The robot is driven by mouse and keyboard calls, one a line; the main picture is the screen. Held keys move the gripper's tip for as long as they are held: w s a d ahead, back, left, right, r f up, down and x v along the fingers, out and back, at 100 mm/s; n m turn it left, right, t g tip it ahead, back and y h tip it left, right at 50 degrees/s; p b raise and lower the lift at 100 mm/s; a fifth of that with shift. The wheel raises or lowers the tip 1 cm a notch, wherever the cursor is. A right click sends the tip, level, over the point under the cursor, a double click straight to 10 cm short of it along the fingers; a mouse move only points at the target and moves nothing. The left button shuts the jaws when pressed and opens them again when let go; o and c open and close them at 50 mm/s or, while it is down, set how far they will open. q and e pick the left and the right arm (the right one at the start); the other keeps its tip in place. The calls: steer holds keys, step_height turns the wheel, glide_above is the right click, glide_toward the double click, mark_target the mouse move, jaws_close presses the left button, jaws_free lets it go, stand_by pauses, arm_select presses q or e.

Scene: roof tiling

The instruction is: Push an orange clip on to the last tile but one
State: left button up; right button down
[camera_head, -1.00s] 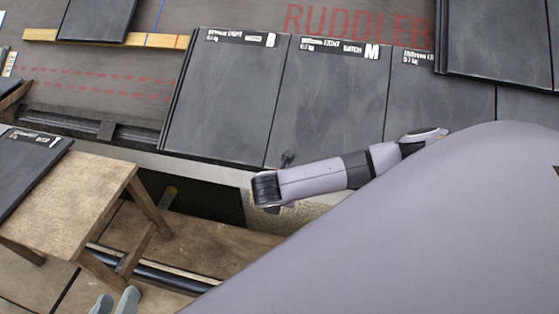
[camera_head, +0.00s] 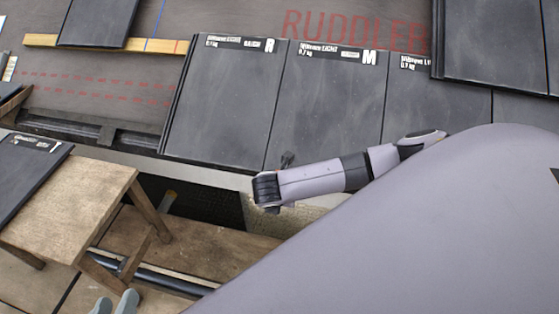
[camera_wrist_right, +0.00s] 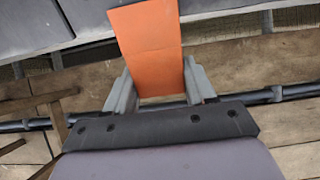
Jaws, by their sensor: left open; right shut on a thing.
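An orange clip (camera_wrist_right: 148,35) is between the fingers of my right gripper (camera_wrist_right: 157,86) in the right wrist view, with its broad end pointing up the picture. My right gripper is shut on it. Dark tiles lie in a row in the head view: the leftmost tile (camera_head: 222,110) is labelled R, and the tile to its right (camera_head: 325,105) is labelled M. A dark tile edge (camera_wrist_right: 25,25) also shows behind the clip. The two grey fingertips of my left gripper (camera_head: 115,302) are apart and empty at the bottom left. No clip is visible in the head view.
A wooden bench (camera_head: 85,210) with a dark tile (camera_head: 25,170) on it stands at the left. Wooden boards (camera_head: 215,240) and a dark pipe (camera_head: 150,275) lie below the eave. More tiles (camera_head: 495,45) are at the upper right. A wooden batten (camera_head: 160,44) crosses the underlay.

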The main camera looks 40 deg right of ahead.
steer(key=shift+w+d+r+p, duration=0.35)
steer(key=shift+w+d+r, duration=0.1)
steer(key=shift+w+d, duration=0.1)
stand_by(1.0)
steer(key=shift+c, duration=1.5)
jaws_free()
steer(key=shift+s, duration=0.1)
steer(key=shift+f, duration=0.1)
